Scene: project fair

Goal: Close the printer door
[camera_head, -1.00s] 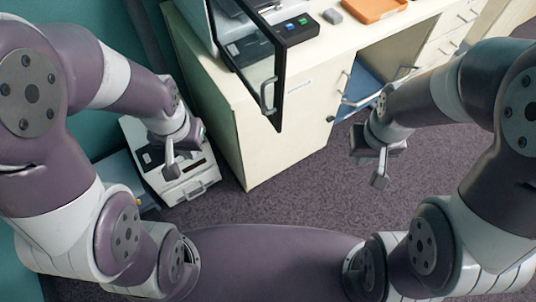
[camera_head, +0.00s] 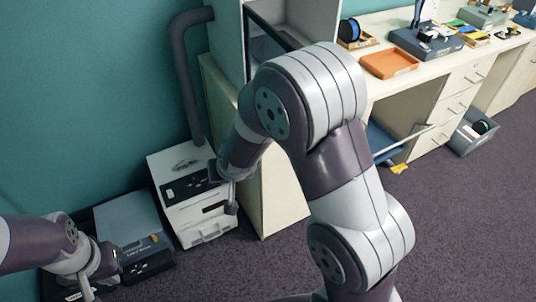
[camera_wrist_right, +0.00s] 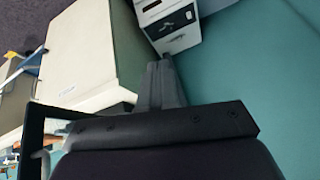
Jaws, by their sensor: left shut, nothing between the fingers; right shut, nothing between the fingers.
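The printer (camera_head: 228,35) is the pale cabinet at the top of the head view, on the bench. Its dark-framed glass door (camera_head: 268,42) is partly hidden behind my right arm; how far it stands open is hard to tell here. In the right wrist view the black door frame (camera_wrist_right: 33,128) shows at lower left, beside my gripper, with a handle. My left gripper (camera_head: 86,288) is shut and empty at lower left.
A white drawer unit (camera_head: 215,222) and a grey box (camera_head: 130,222) stand on the floor by the teal wall. A grey duct (camera_head: 180,80) runs up beside the printer. The bench holds an orange tray (camera_head: 388,63).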

